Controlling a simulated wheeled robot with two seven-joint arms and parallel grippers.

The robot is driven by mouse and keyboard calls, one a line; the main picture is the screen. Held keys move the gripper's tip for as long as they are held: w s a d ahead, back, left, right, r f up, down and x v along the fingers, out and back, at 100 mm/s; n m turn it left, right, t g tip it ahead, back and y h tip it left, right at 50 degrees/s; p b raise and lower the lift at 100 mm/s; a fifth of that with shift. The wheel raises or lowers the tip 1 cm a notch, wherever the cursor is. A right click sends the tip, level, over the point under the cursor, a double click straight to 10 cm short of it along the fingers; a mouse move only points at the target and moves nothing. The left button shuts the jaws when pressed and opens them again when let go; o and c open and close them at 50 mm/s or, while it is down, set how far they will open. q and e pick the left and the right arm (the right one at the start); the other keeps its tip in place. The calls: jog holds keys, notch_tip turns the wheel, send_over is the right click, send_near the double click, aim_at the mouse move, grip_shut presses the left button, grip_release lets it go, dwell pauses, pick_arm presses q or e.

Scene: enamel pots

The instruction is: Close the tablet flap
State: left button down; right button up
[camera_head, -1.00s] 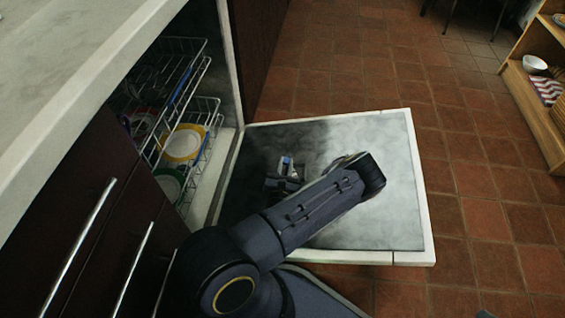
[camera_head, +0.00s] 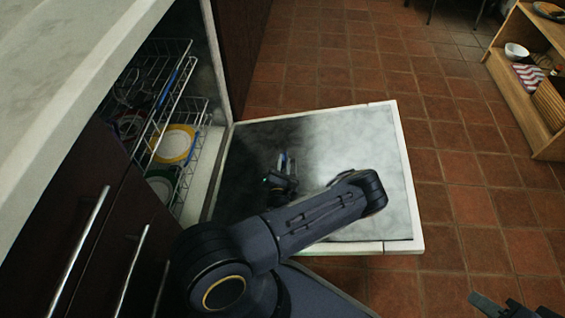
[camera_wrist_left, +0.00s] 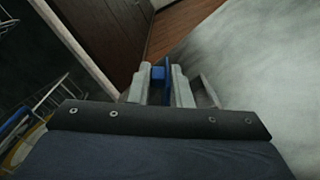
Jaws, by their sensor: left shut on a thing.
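The open dishwasher door (camera_head: 385,135) lies folded down, its grey inner face up. My left gripper (camera_head: 285,162) is low over the middle of this face, with my arm reaching across the door. In the left wrist view, my left gripper's fingers (camera_wrist_left: 165,84) are closed around a thin blue piece (camera_wrist_left: 167,70), which appears to be the tablet flap. The blue piece also shows small in the head view (camera_head: 283,156). The gripper hides the tablet compartment, and the flap's angle cannot be told. Part of my right gripper (camera_head: 488,303) shows at the bottom right edge.
Wire racks (camera_head: 190,115) with plates, one yellow-rimmed (camera_head: 176,145), stand inside the dishwasher at left. A pale counter (camera_head: 70,60) and dark cabinets with long handles border the left. Tiled floor (camera_head: 470,180) is open to the right. A wooden shelf (camera_head: 520,95) stands far right.

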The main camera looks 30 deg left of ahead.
pick_arm(q)
jog(key=shift+s, duration=0.1)
jog(key=c, duration=1.4)
grip_release()
jog(key=p+v, duration=0.2)
jog(key=v, duration=0.4)
jog(key=shift+s+d, duration=0.2)
jog(key=shift+s, duration=0.2)
jog(key=shift+s+d, duration=0.2)
jog(key=shift+s, duration=0.2)
